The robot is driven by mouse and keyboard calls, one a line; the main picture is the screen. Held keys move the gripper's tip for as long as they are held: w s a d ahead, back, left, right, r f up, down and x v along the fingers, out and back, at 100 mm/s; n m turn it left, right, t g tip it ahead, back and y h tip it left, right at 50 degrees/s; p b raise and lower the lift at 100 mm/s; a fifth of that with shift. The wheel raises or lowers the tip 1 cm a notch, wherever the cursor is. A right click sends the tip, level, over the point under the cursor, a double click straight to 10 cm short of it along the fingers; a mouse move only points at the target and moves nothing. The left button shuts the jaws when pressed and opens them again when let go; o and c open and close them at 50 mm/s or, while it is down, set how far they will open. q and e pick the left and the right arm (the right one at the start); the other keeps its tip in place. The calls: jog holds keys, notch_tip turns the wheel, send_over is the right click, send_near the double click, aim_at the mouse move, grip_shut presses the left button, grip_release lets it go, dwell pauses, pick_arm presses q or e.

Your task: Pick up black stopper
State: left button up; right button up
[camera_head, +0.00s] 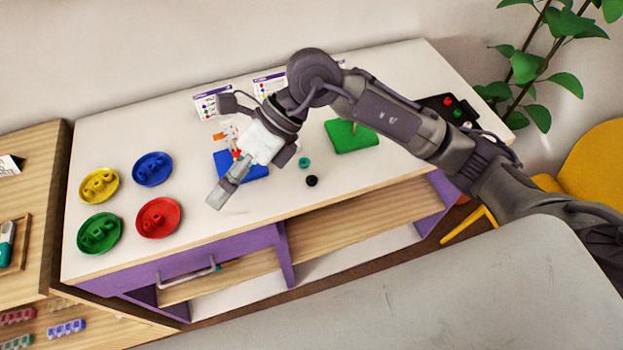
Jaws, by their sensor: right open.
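The black stopper (311,181) is a small dark round piece on the white tabletop (345,178), close to the front edge. A teal ring-shaped piece (304,163) lies just behind it. My right gripper (218,194) reaches across from the right, its fingers pointing down and left. It is open and sits well to the left of the stopper, apart from it. No object shows between its fingers. My left gripper is not in view.
Yellow (84,198), blue (152,181), green (84,247) and red (142,231) bowls with pieces stand at the left. A blue board (261,177) is partly hidden behind my gripper. A green board (340,146) and a black tray (432,104) lie to the right.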

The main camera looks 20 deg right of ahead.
jog(key=w+d+f+t+h, duration=0.25)
jog(key=w+d+h, duration=0.3)
jog(key=d, duration=0.35)
jog(key=m+h, duration=0.1)
jog(key=h, duration=0.3)
send_over(312, 177)
jog(key=f, duration=0.2)
jog(key=f+p, duration=0.1)
jog(key=f, duration=0.5)
jog(key=shift+s+a+p, duration=0.15)
jog(key=shift+s+p, duration=0.15)
jog(key=shift+s, duration=0.1)
notch_tip(312, 177, down, 5)
jog(key=shift+r+p, duration=0.15)
jog(key=shift+p, duration=0.9)
jog(key=shift+f, duration=0.5)
jog(key=c, duration=0.8)
